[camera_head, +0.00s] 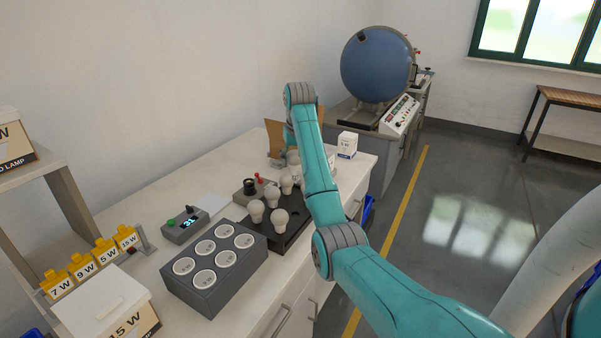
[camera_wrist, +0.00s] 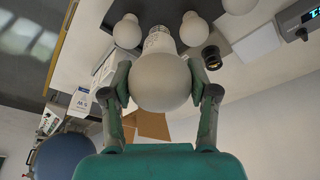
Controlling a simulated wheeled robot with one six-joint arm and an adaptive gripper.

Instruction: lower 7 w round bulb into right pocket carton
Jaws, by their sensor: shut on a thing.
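My gripper (camera_wrist: 160,82) is shut on a white round bulb (camera_wrist: 162,84), with one finger on each side of the globe in the wrist view. The bulb's printed neck points to the top of that picture; its wattage is not readable. In the head view my arm hides most of the gripper and the bulb. An open brown carton (camera_head: 274,138) stands at the back of the bench, partly behind my arm. It also shows in the wrist view (camera_wrist: 150,125), beyond the held bulb. Its pockets are hidden in both views.
Several bulbs stand on a dark rack (camera_head: 287,238) in front of the carton. A grey socket block (camera_head: 214,291) is nearer. A white box (camera_head: 347,142) stands right of my arm. A blue sphere (camera_head: 376,66) is behind. Bare bench shows at the back left.

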